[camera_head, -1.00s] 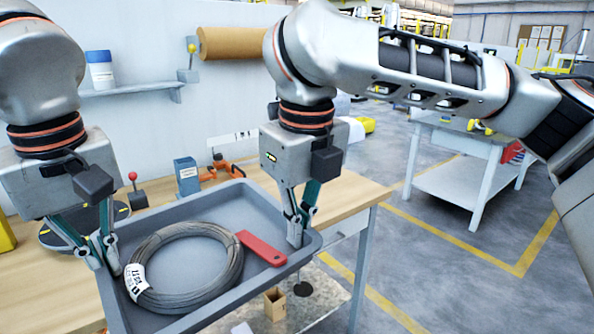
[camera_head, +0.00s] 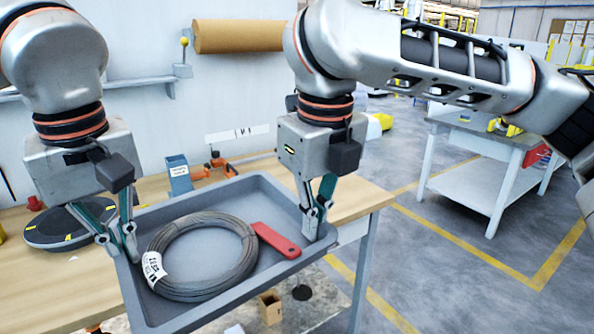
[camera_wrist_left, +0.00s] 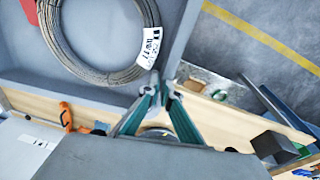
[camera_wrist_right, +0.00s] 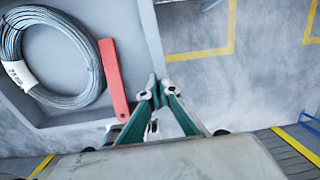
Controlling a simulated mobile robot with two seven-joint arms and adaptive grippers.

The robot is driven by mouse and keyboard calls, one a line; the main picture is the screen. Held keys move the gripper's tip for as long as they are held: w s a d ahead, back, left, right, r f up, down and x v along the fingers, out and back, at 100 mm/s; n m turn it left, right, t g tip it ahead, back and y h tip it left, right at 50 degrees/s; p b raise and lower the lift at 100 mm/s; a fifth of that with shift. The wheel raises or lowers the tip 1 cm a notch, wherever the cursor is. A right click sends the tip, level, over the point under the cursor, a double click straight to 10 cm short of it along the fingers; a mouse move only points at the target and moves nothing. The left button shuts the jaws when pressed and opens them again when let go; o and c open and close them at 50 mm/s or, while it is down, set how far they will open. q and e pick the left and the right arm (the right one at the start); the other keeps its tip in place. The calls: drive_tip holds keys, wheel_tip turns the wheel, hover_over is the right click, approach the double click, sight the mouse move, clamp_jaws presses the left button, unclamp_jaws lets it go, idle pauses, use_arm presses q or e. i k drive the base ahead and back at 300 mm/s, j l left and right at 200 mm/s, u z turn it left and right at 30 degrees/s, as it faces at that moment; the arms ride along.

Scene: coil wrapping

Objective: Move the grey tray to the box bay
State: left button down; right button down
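The grey tray (camera_head: 257,200) is in the middle of the head view, partly over the table's front edge. A grey wire coil (camera_head: 165,235) with a white label and a red flat piece (camera_head: 276,240) lie in it. My left gripper (camera_head: 122,244) is shut on the tray's left wall; its fingertips meet at the rim in the left wrist view (camera_wrist_left: 158,84). My right gripper (camera_head: 313,224) is shut on the right wall, beside the red piece; it also shows in the right wrist view (camera_wrist_right: 153,90). Whether the tray touches the table is hidden.
The wooden table (camera_head: 50,285) holds a dark round disc (camera_head: 65,228), a blue block (camera_head: 178,175) and an orange clamp (camera_head: 220,165) behind the tray. A small brown box (camera_head: 270,308) is below. A grey-topped table (camera_head: 485,140) stands right, past open, yellow-lined floor.

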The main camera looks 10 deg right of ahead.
sight(286, 172)
drive_tip(key=i+l, duration=0.1)
drive_tip(key=l, duration=0.4)
drive_tip(key=i+l+u, duration=0.1)
drive_tip(key=l, duration=0.4)
drive_tip(key=i+l, duration=0.1)
drive_tip(key=l, duration=0.4)
